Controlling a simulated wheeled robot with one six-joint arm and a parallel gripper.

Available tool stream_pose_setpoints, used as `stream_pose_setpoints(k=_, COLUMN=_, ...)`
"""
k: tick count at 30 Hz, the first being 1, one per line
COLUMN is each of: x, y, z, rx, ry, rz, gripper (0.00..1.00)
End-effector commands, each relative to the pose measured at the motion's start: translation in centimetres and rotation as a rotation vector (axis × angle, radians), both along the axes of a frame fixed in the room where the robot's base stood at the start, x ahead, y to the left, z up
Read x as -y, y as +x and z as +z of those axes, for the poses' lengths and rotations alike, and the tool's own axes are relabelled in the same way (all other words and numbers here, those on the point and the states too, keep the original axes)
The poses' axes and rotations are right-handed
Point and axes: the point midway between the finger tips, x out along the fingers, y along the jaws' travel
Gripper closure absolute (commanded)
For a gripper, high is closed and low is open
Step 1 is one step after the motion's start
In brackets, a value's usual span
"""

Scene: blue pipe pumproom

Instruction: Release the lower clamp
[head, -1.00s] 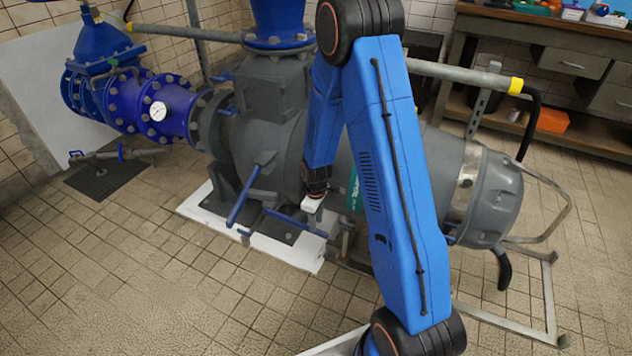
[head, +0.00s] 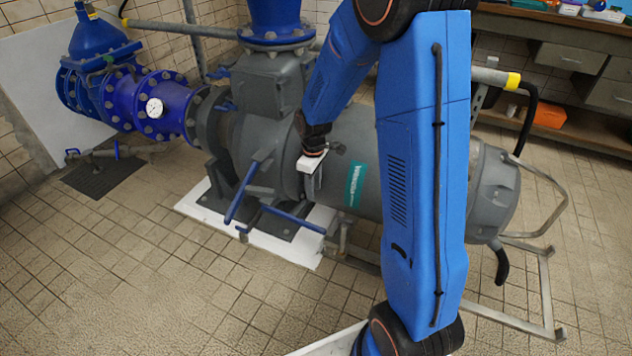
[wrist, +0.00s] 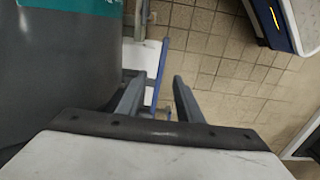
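Two blue-handled levers sit at the foot of the grey pump body in the head view. One lever (head: 241,193) slants up to a pivot on the pump; the lower lever (head: 293,220) lies low, pointing right above the white plinth. I cannot tell for certain which is the lower clamp. My gripper (head: 314,187) is beside the pump body, above and right of the low lever and apart from it. In the wrist view my gripper (wrist: 158,97) has its two fingers spread with nothing between them. A thin blue bar (wrist: 160,75) shows beyond the fingers.
The grey pump (head: 355,150) with a teal label (head: 355,185) is close beside my gripper. A white plinth (head: 270,248) and a metal floor frame (head: 500,318) stand below. The tiled floor (head: 130,270) at front left is clear.

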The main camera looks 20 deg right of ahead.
Motion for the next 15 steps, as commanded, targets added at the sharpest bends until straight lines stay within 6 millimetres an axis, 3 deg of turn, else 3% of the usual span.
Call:
stream_pose_setpoints(k=6, x=0.0, y=-1.2, z=2.6, rx=0.025, ry=0.001, rz=-0.042, gripper=0.67)
stream_pose_setpoints(k=15, x=0.0, y=-2.0, z=4.3, rx=0.042, ry=0.001, rz=-0.073, gripper=0.67)
